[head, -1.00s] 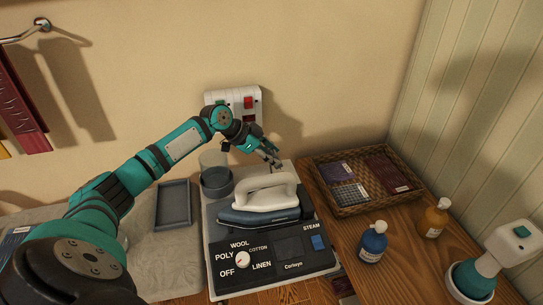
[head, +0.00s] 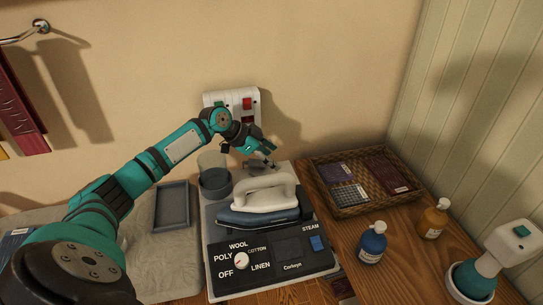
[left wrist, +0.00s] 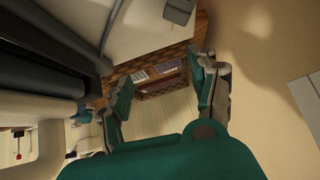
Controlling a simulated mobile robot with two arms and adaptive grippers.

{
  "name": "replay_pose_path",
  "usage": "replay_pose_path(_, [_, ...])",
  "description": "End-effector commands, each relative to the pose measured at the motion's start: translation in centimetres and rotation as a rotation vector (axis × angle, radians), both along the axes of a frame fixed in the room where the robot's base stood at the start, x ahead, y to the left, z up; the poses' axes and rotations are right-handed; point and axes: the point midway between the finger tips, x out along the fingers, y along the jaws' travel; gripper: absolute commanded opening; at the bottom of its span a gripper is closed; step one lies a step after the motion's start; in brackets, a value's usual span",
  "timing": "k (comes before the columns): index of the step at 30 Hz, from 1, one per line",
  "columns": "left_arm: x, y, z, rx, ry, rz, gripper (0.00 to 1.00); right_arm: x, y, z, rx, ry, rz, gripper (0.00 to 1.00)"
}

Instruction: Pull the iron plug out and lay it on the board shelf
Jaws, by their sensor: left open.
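The wall outlet (head: 250,118) with a red switch is on the wall behind the iron, partly covered by my left arm. I cannot make out the plug; my wrist may hide it. The iron (head: 262,198), with a white handle, rests on the black control panel unit (head: 225,245). My left gripper (head: 265,163) is open and empty, just above and behind the iron's handle, to the right of and below the outlet. In the left wrist view its fingers (left wrist: 163,93) are spread with nothing between them. My right gripper is not in view.
A wicker basket (head: 352,207) with flat packets stands right of the iron. Blue (head: 371,243) and orange (head: 433,220) bottles stand nearer. A round grey cup (head: 215,184) and grey tray (head: 172,206) are on the left. A white-and-teal object (head: 495,258) stands at the lower right.

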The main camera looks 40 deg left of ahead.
Motion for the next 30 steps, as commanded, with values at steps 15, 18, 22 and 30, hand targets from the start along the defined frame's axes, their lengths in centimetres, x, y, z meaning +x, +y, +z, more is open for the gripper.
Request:
replay_pose_path(15, [-3.5, 0.4, 0.0, -0.006, 0.057, -0.001, 0.61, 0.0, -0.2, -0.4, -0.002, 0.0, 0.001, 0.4])
replay_pose_path(18, [-4.1, 1.0, 1.8, 0.0, 0.045, 0.001, 0.61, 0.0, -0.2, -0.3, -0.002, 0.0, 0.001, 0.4])
replay_pose_path(22, [-4.8, 1.5, 4.0, 0.006, 0.025, 0.001, 0.61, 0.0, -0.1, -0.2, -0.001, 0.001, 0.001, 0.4])
replay_pose_path(30, [-5.3, 2.0, 6.5, 0.009, -0.001, 0.001, 0.61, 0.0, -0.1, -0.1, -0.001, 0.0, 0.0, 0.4])
